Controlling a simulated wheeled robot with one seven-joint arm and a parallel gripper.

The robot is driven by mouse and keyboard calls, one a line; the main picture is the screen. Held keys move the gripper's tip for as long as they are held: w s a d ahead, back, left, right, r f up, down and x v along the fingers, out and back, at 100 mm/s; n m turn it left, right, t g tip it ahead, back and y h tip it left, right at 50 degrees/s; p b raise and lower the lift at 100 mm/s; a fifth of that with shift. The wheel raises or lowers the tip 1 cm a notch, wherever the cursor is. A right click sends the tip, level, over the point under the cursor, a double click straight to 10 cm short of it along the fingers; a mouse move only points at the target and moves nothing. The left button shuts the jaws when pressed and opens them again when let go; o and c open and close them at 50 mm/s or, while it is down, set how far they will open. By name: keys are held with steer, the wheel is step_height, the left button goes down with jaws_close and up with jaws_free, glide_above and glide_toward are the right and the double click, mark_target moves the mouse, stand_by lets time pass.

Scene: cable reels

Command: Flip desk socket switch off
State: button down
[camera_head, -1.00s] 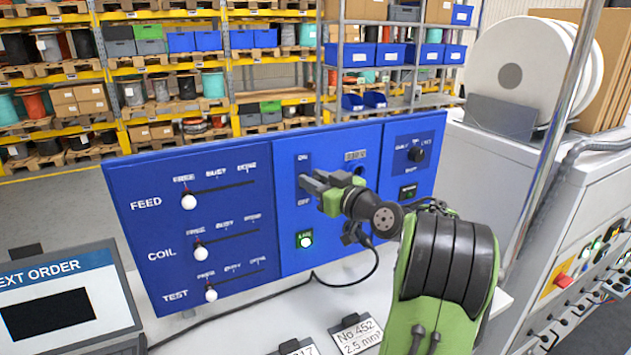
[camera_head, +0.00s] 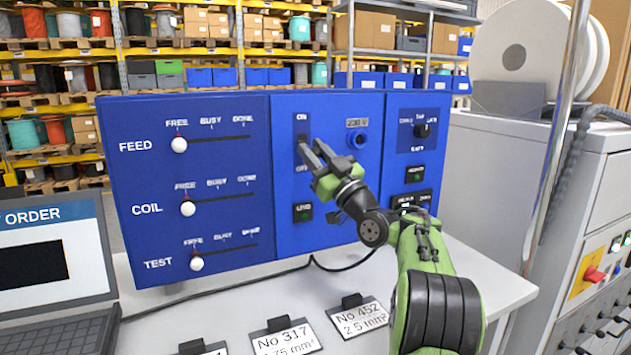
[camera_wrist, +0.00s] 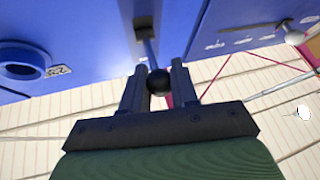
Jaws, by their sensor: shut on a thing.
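The desk socket switch is in the middle section of the blue panel (camera_head: 283,230), in a slot between the ON and OFF labels. In the wrist view its lever (camera_wrist: 149,46) ends in a black ball knob (camera_wrist: 158,83). My gripper (camera_head: 311,150) is at the slot's lower part, close to the OFF label, which it partly covers. In the wrist view my gripper (camera_wrist: 160,68) has its two fingers on either side of the knob, shut on it. The lever is hidden in the head view. The lamp (camera_head: 303,212) below the switch is dark.
Sliders FEED, COIL and TEST with white knobs (camera_head: 180,145) are on the panel's left. A round socket (camera_head: 357,139) and a rotary knob (camera_head: 422,130) are to the right. A laptop (camera_head: 50,270) and label cards (camera_head: 286,340) stand on the desk. A cable runs below the panel.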

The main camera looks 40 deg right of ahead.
steer(key=f+n+t+y+b, duration=0.1)
steer(key=b, duration=0.2)
steer(key=f+n+t+y+b, duration=0.1)
steer(key=t+b, duration=0.1)
steer(key=b, duration=0.2)
steer(key=shift+w+d+f+n, duration=0.15)
steer(key=shift+w+f+n, duration=0.15)
steer(key=shift+w, duration=0.05)
steer(key=c, duration=0.9)
jaws_free()
steer(key=shift+r, duration=0.15)
steer(key=shift+y, duration=0.3)
